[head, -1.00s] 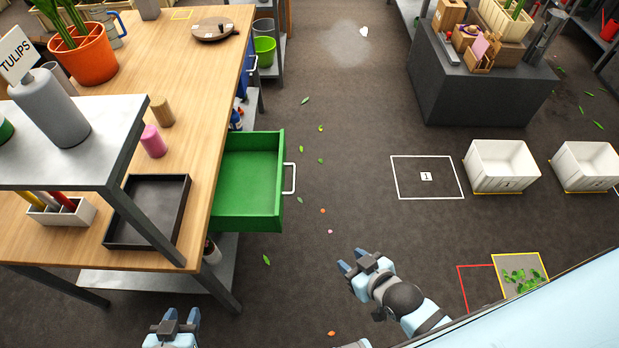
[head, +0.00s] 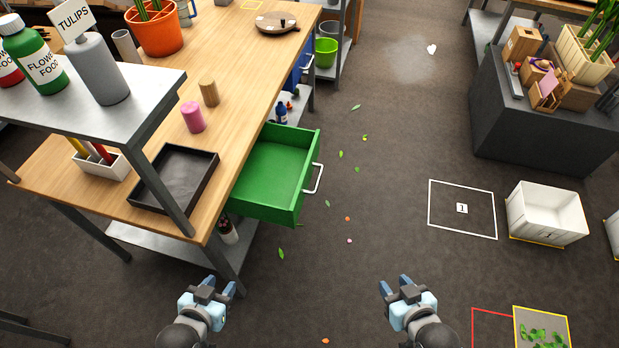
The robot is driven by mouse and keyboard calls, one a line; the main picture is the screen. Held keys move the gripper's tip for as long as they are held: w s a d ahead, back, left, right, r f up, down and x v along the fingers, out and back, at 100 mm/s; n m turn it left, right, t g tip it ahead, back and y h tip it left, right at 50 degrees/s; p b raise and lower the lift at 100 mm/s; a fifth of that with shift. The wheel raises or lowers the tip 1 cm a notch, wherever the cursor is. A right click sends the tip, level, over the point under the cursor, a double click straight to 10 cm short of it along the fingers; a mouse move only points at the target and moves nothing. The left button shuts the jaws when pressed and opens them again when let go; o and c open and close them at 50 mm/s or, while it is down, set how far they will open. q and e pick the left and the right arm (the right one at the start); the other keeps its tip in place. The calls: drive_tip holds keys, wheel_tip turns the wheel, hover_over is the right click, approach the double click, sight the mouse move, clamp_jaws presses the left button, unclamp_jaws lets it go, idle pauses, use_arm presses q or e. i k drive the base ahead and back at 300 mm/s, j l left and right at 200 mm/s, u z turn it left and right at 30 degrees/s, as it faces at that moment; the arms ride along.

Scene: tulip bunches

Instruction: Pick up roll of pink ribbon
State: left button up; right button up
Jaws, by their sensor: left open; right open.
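The roll of pink ribbon (head: 193,117) stands upright on the wooden workbench (head: 250,75), next to a brown roll (head: 209,92) and behind a black tray. My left gripper (head: 220,287) is open and empty, low in front of the bench's near end, well short of the pink roll. My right gripper (head: 395,287) is open and empty over the floor, to the right of the bench. Neither gripper touches anything.
A raised metal shelf (head: 110,115) with bottles overhangs the bench's left side. The black tray (head: 174,178) lies near the bench edge. An open green drawer (head: 275,175) juts out to the right. The floor right of the drawer is mostly clear, with scattered leaves.

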sight(192, 114)
drive_tip(key=u, duration=1.65)
drive_tip(key=i+l, duration=0.25)
drive_tip(key=i+l+u, duration=0.15)
drive_tip(key=l, duration=0.3)
drive_tip(key=i+l, duration=0.3)
drive_tip(key=l+u, duration=0.05)
